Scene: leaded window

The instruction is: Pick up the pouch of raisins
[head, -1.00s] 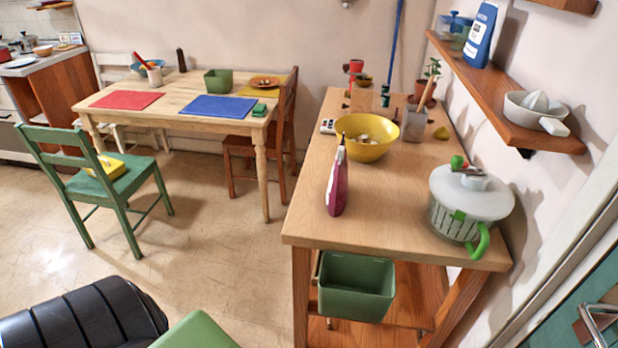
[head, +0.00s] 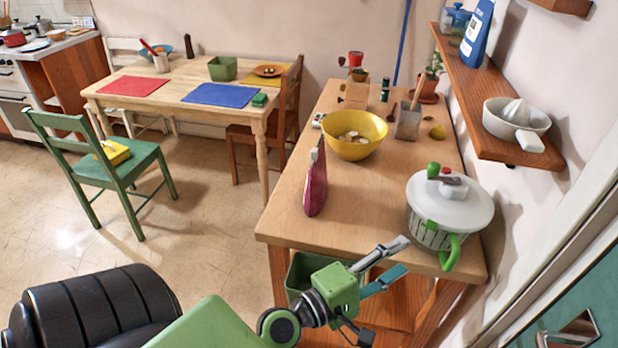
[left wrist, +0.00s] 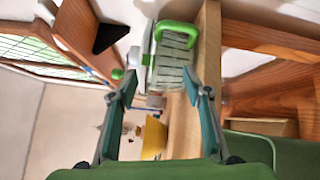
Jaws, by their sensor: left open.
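The pouch of raisins looks to be the upright magenta pouch (head: 316,184) near the left edge of the wooden counter (head: 375,221). We see it nearly edge-on in the head view, standing alone. I cannot make it out in the left wrist view. My left gripper (head: 404,256) is open and empty at the counter's front edge, to the right of the pouch and nearer to me. In the left wrist view my left gripper (left wrist: 160,88) has its fingers spread, with nothing held between them. My right gripper is not in view.
A white-lidded salad spinner (head: 450,215) stands on the counter close to my left gripper. A yellow bowl (head: 358,149) stands behind the pouch. A green bin (head: 303,270) sits below the counter top. The counter between pouch and spinner is clear.

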